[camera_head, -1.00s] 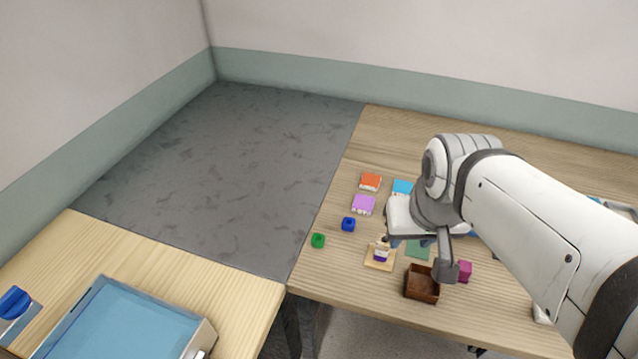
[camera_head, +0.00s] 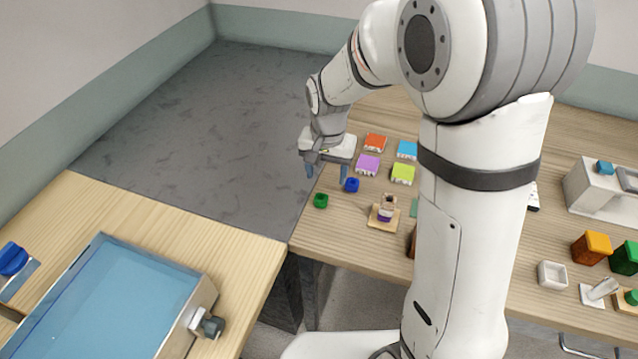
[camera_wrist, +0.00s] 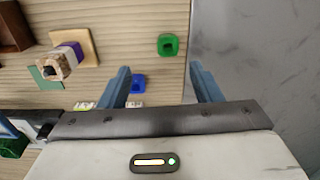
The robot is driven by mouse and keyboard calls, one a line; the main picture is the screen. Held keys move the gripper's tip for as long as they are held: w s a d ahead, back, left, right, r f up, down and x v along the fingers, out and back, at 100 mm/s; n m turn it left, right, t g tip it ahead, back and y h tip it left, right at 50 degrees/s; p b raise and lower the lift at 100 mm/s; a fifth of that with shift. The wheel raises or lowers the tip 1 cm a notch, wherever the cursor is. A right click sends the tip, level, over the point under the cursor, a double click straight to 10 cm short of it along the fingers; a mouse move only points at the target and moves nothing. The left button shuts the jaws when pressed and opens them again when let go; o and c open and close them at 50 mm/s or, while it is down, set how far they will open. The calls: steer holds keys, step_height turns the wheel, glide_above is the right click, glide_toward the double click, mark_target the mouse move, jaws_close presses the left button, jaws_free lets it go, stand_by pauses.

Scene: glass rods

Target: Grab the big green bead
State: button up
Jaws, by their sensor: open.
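The green bead (camera_head: 320,201) lies on the wooden table near its left edge. It also shows in the wrist view (camera_wrist: 168,45), ahead of the fingers and roughly between their lines. My gripper (camera_head: 326,172) is open and empty, above the table's left edge and behind the bead in the head view. Its two blue fingers also show spread apart in the wrist view (camera_wrist: 160,85). The gripper does not touch the bead.
A blue bead (camera_head: 351,185) lies just right of the green one. A wooden stand (camera_head: 384,217) with a banded piece is further right. Orange (camera_head: 375,142), purple (camera_head: 367,164) and lime (camera_head: 402,174) blocks lie behind. The table drops off at the left.

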mark_target(321, 194)
steer(key=f, duration=0.3)
steer(key=w+f, duration=0.1)
steer(key=f, duration=0.2)
steer(key=a+f+p, duration=0.1)
steer(key=f, duration=0.3)
steer(key=shift+w, duration=0.15)
steer(key=shift+r, duration=0.1)
steer(key=c, duration=1.1)
